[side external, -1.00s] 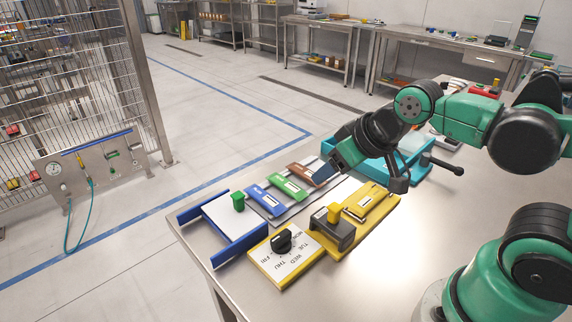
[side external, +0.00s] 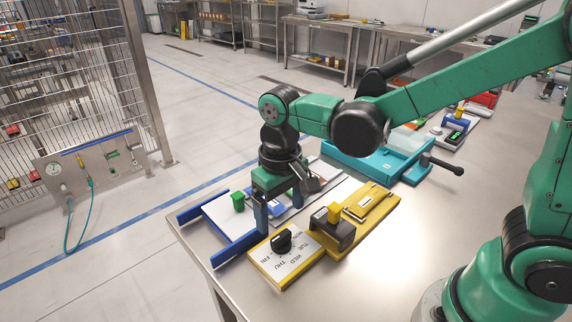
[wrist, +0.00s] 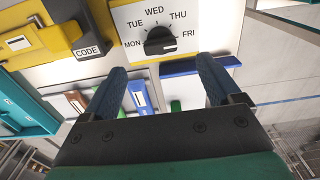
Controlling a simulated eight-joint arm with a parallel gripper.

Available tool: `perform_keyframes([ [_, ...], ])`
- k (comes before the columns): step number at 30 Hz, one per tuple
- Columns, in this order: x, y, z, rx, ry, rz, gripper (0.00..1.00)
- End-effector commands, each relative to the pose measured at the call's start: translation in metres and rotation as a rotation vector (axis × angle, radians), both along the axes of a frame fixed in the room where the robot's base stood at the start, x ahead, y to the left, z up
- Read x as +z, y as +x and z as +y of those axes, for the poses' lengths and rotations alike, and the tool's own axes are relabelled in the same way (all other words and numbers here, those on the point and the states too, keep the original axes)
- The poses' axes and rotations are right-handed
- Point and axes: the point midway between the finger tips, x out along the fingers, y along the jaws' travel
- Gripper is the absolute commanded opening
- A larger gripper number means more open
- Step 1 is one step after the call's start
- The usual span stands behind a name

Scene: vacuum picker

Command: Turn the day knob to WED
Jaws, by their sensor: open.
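The day knob (side external: 282,241) is a black dial knob on a white plate with day labels (side external: 283,266), set on a yellow base. In the wrist view the knob (wrist: 160,41) sits beyond my fingertips, with MON, TUE, WED, THU and FRI arced around it. Its ridge lies roughly across the MON–FRI line; I cannot tell which end is the pointer. My gripper (side external: 281,221) points down, open and empty, just behind the dial plate. In the wrist view its two blue fingers (wrist: 161,66) are spread wide and apart from the knob.
A grey block marked CODE (wrist: 88,48) stands on a yellow base beside the dial. A blue-railed white tray (side external: 228,224) with a green block (side external: 238,201) lies left. A teal vise-like fixture (side external: 362,160) stands behind. Bare steel table lies at the front right.

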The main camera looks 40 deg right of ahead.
Motion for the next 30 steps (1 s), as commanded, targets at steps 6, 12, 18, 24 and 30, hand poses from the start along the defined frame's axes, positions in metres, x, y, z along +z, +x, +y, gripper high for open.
perform_keyframes([
  [6,-0.020,0.001,0.001,0.000,-0.002,0.006,0.84],
  [12,-0.044,0.001,0.001,0.000,-0.001,0.005,0.84],
  [18,-0.055,0.000,0.000,0.000,-0.001,0.004,0.84],
  [24,-0.056,0.000,0.000,0.000,-0.001,0.004,0.84],
  [30,-0.056,0.000,0.000,0.000,-0.001,0.004,0.44],
])
